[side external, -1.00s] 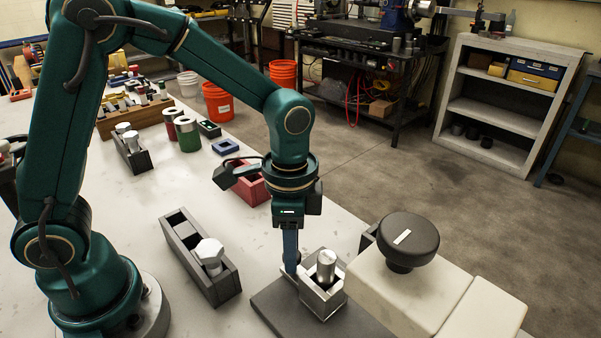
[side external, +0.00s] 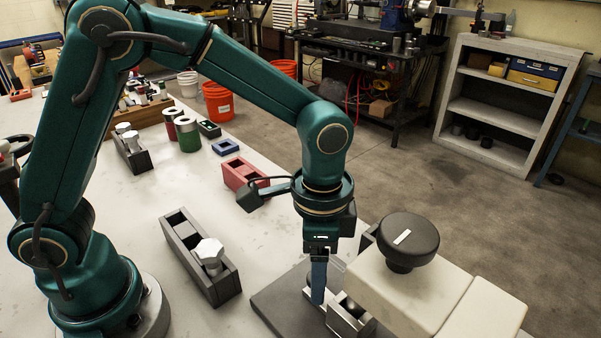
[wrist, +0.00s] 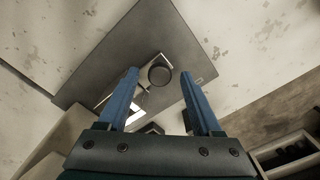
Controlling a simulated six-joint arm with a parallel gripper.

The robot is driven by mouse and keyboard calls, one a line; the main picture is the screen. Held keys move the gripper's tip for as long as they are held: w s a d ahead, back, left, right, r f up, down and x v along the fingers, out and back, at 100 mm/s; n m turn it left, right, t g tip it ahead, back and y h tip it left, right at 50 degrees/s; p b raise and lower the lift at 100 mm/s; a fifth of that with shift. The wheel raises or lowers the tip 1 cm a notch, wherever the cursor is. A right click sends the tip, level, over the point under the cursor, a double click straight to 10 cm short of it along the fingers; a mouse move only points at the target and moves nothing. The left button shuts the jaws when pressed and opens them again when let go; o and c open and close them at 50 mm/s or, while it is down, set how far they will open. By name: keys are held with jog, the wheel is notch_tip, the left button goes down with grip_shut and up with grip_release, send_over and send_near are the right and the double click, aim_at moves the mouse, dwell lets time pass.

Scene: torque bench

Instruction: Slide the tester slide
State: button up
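The bright metal tester slide (side external: 345,318) sits on a dark grey baseplate (side external: 278,307) at the bottom middle of the side view, close to the pale tester body (side external: 425,297) with its black knob (side external: 408,240). My gripper (side external: 318,298) points down, its blue finger low at the left of the slide and hiding part of it. In the wrist view my gripper (wrist: 160,73) has its two blue fingers apart, and a dark round post top (wrist: 160,73) shows between the tips. Whether a finger touches the slide cannot be told.
A dark grey holder with a hex-headed bolt (side external: 208,254) stands to the left. A red block (side external: 240,174) and a blue frame (side external: 226,147) lie behind. The bench between the holder and the baseplate is clear.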

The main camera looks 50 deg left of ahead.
jog(key=shift+r, duration=2.55)
